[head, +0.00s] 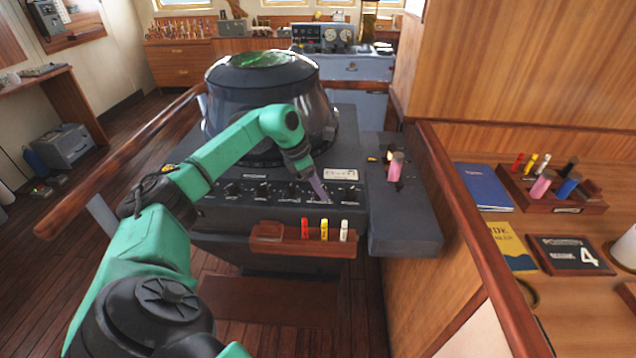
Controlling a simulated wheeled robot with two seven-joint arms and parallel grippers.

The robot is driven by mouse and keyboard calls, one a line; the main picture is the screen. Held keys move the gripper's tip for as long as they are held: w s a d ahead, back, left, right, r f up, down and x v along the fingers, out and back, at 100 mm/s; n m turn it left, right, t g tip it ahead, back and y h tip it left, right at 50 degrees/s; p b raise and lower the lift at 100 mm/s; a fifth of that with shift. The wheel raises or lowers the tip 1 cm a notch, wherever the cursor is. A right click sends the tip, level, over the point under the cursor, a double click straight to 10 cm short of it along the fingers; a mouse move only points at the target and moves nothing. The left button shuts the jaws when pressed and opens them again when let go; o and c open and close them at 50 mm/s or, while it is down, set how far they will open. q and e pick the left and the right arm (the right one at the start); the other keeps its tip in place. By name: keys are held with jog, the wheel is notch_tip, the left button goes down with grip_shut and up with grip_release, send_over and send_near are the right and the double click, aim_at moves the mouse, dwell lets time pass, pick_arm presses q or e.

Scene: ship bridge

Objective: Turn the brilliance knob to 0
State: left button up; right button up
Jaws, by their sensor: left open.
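A row of small black knobs (262,189) runs along the sloped front panel of the dark radar console (350,120). Their labels and scale marks are too small to read, so I cannot tell which one is the brilliance knob or where it points. My left gripper (323,197) reaches in from the left, with its fingers pointing down at the right part of the knob row. It is open. The fingers cover part of the panel there, and I cannot tell whether they touch a knob. My right gripper is not in view.
A wooden holder with red, yellow and white markers (324,229) sits below the knobs. A pink cylinder (395,166) stands on the console's right side shelf. A wooden rail (120,160) runs along the left. A desk with books (485,187) is at the right.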

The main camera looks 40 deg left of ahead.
pick_arm(q)
grip_shut()
